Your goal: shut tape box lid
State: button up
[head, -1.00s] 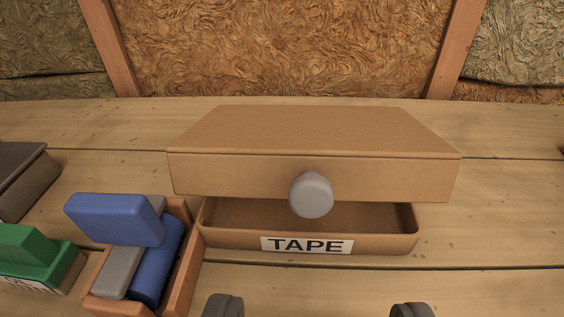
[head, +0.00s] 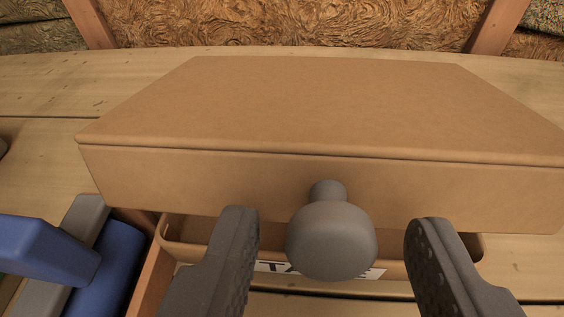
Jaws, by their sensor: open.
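The cardboard-brown tape box lid (head: 320,105) sits over the box, with a grey round knob (head: 331,240) on its front face. The lid is raised, with a gap between its front edge and the box tray (head: 175,240) below. The tray's TAPE label (head: 372,273) is mostly hidden behind the knob and my gripper. My gripper (head: 331,232) is open, with one dark finger on each side of the knob. Clear space shows between each finger and the knob. The inside of the tray is mostly hidden.
At lower left, a small wooden crate (head: 152,284) stands close beside the tape box, with blue blocks (head: 42,250) and a grey block (head: 85,222) at it. Wooden planks (head: 45,90) run behind, up to a wall of exposed insulation (head: 290,22).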

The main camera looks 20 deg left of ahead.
jog(key=c, duration=0.7)
jog(key=shift+s+f+t+b, duration=0.2)
jog(key=shift+f+b, duration=0.35)
jog(key=shift+b, duration=1.1)
jog(key=shift+s+f+t+b, duration=0.1)
jog(key=shift+f+t+b, duration=0.35)
jog(key=shift+b, duration=1.2)
jog(key=o, duration=0.8)
jog(key=shift+s, duration=0.1)
